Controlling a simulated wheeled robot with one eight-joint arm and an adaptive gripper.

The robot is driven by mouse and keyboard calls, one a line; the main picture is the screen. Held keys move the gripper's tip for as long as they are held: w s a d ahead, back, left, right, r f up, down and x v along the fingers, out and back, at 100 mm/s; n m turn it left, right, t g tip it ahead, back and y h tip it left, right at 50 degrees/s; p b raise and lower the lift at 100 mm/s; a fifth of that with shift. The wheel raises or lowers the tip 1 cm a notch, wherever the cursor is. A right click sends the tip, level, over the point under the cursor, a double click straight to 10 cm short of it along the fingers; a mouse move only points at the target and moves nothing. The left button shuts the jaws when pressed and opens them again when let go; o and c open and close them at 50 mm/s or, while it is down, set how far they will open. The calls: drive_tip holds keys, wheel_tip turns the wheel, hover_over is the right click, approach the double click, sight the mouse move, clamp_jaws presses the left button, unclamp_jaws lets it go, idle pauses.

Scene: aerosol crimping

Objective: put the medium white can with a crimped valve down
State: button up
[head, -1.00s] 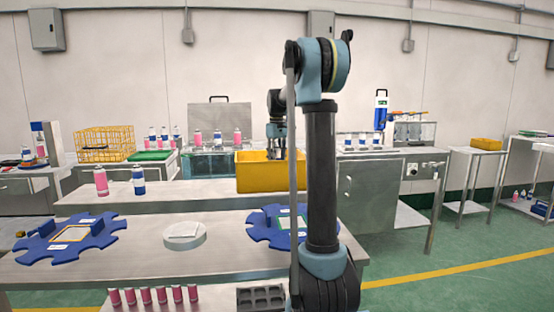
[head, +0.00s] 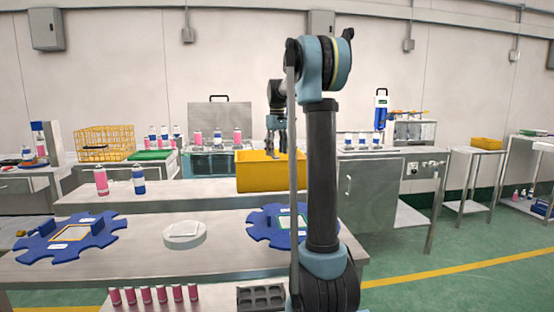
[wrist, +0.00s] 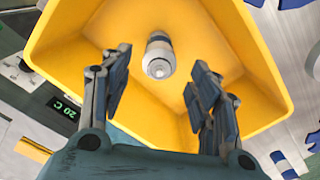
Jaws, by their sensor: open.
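The white can (wrist: 159,55) shows in the wrist view inside the yellow bin (wrist: 262,62), with its valve end facing the camera and a darker band on its body. My gripper (wrist: 160,66) is open, its fingers spread to either side of the can with gaps between. In the head view my gripper (head: 276,154) hangs over the yellow bin (head: 271,178), pointing down. Whether the valve is crimped is too small to tell.
A temperature display (wrist: 65,111) stands beside the bin. A pink can (head: 101,181) and a blue-and-white can (head: 138,180) stand left on the bench. A yellow wire basket (head: 104,143) is farther back. Blue notched plates (head: 65,239) lie on the near table.

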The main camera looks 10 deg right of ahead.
wheel_tip(320, 180, up, 10)
drive_tip(key=shift+f, duration=0.25)
idle(0.4)
